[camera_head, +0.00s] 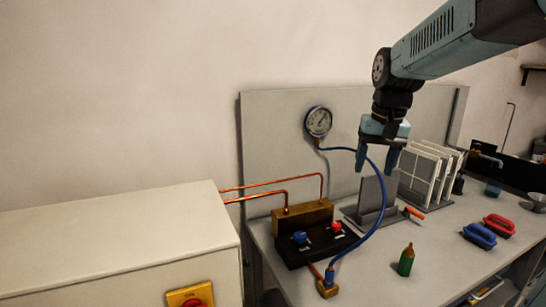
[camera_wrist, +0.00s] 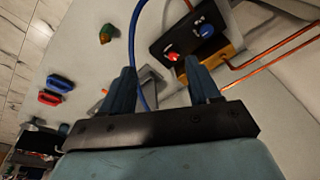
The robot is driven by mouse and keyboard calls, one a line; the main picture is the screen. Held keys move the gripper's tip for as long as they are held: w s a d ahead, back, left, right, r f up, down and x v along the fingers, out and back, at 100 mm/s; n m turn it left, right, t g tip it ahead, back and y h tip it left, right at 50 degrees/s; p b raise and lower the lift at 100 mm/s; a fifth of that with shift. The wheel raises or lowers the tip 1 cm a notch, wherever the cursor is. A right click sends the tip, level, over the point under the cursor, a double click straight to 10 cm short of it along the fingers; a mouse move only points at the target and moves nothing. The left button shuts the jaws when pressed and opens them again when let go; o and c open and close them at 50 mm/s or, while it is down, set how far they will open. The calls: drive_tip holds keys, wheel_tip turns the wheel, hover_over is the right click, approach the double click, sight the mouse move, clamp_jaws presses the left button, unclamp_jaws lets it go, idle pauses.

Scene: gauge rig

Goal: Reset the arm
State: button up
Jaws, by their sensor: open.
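My gripper (camera_head: 376,160) hangs from my arm above the bench, pointing down, with its two blue fingers apart and nothing between them. In the wrist view my gripper (camera_wrist: 164,82) also shows open and empty. In the head view it is in front of the back panel, to the right of the round gauge (camera_head: 318,121). A blue hose (camera_head: 382,190) runs from the gauge down past the gripper to a brass fitting (camera_head: 327,287); whether it touches a finger I cannot tell.
A brass manifold (camera_head: 302,214) with blue (camera_head: 300,237) and red (camera_head: 336,227) knobs sits left on the bench. White framed panels (camera_head: 425,172) stand behind. A white cabinet (camera_head: 120,240) fills the left.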

drive_tip(key=s+f+n+t, duration=0.1)
drive_tip(key=s+f+t, duration=0.1)
drive_tip(key=s, duration=1.4)
drive_tip(key=shift+d+f+n+t, duration=0.15)
drive_tip(key=shift+f+n+t, duration=0.2)
drive_tip(key=shift+t, duration=0.55)
